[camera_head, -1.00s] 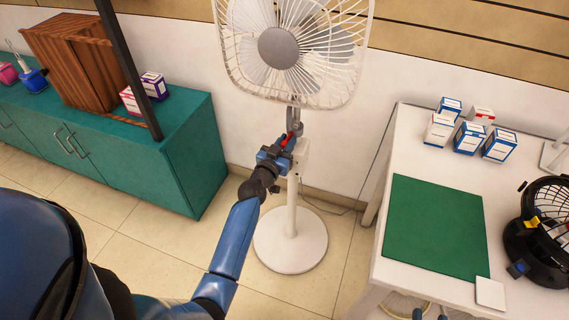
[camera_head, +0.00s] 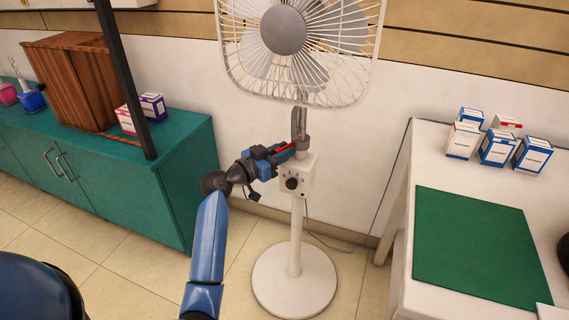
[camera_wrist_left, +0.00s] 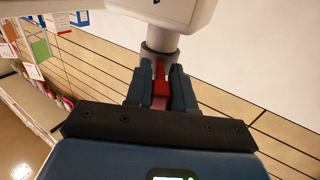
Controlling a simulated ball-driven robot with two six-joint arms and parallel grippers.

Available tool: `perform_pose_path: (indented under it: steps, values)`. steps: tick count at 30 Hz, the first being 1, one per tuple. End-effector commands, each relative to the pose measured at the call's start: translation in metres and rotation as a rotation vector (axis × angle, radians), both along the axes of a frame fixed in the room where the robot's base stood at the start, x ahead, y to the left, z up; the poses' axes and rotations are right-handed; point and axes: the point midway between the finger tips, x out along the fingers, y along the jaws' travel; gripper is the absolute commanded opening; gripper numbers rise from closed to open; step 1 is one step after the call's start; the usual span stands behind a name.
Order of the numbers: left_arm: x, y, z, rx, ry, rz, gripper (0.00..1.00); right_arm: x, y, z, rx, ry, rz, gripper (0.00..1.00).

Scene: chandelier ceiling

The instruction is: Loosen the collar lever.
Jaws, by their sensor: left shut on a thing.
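The white standing fan (camera_head: 296,240) stands on the floor in the middle of the head view. Its grey collar (camera_head: 301,146) sits on the pole just above the white control box. The red collar lever (camera_head: 284,150) sticks out to the left from the collar. My left gripper (camera_head: 281,153) is shut on the red lever, left of the collar. In the left wrist view the red lever (camera_wrist_left: 160,78) lies between the two blue fingers, below the grey collar (camera_wrist_left: 158,55). The fingers hide part of the lever. My right gripper is in neither view.
A teal cabinet (camera_head: 170,190) with a wooden box (camera_head: 75,82) stands at the left. A white table (camera_head: 400,245) with a green mat (camera_head: 480,245) and several small cartons stands at the right. Floor around the fan's round base (camera_head: 294,282) is clear.

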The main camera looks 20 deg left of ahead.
Motion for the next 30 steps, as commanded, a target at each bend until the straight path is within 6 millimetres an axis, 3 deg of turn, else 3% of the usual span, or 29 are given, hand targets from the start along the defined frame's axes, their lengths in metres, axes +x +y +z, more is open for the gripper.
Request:
perform_pose_path:
  steps: [1, 9, 27, 28, 30]
  values:
    - [0.002, 0.003, -0.001, 0.0, -0.009, -0.016, 0.0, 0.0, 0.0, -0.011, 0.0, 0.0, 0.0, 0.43]
    - [0.005, 0.007, 0.001, 0.001, -0.008, -0.104, 0.0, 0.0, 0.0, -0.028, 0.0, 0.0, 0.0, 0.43]
    - [0.005, 0.009, 0.004, 0.001, -0.008, -0.138, 0.0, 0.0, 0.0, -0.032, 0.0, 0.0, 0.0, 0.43]
    - [0.005, 0.009, 0.004, 0.001, -0.008, -0.138, 0.26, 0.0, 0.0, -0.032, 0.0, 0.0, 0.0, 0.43]
    - [0.005, 0.008, 0.003, 0.002, -0.007, -0.138, 0.37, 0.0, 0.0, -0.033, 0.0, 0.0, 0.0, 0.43]
